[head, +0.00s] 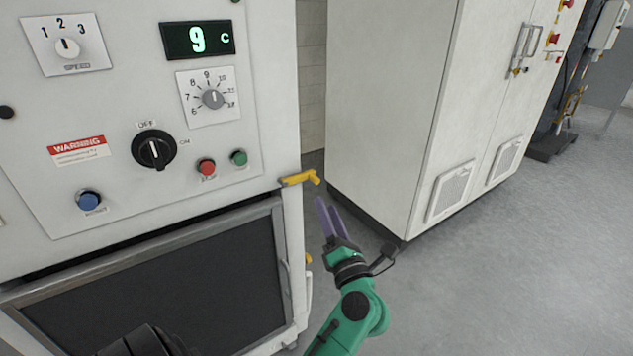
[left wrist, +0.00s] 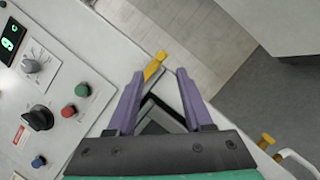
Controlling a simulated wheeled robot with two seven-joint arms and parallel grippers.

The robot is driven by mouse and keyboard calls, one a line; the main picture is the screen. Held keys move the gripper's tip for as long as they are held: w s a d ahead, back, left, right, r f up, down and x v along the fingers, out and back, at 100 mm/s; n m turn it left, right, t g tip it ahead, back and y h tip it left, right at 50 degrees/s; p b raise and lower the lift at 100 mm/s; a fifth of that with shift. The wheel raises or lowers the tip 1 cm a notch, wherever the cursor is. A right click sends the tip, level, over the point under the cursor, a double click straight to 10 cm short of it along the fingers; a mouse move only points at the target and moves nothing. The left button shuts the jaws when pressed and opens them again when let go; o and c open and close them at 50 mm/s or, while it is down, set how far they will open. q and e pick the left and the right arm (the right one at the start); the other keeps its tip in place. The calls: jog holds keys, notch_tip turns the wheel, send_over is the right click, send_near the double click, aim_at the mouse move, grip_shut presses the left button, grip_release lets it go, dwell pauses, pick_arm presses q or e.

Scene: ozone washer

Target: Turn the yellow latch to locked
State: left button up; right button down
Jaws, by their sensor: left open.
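The yellow latch (head: 300,178) sticks out from the right edge of the washer's front, just above the dark door's top corner. In the left wrist view the yellow latch (left wrist: 154,66) lies just beyond and between the two fingertips. My left gripper (head: 328,205) has purple fingers and is open and empty. It is just below and to the right of the latch in the head view, apart from it. In the left wrist view the gripper's fingers (left wrist: 160,76) are spread apart with nothing between them. My right gripper does not show.
The washer panel (head: 110,130) carries knobs and buttons left of the latch. The dark door (head: 160,290) lies below, with a smaller yellow piece (head: 308,258) at its right edge. A tall pale cabinet (head: 390,100) stands to the right. Floor (head: 520,240) at right is clear.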

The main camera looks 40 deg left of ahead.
aim_at(316, 182)
pick_arm(q)
jog(key=p+x, duration=0.1)
jog(key=x, duration=0.8)
jog(key=shift+w+a+r, duration=0.1)
jog(key=shift+w+a, duration=0.1)
jog(key=shift+a, duration=0.05)
grip_shut()
dwell(0.8)
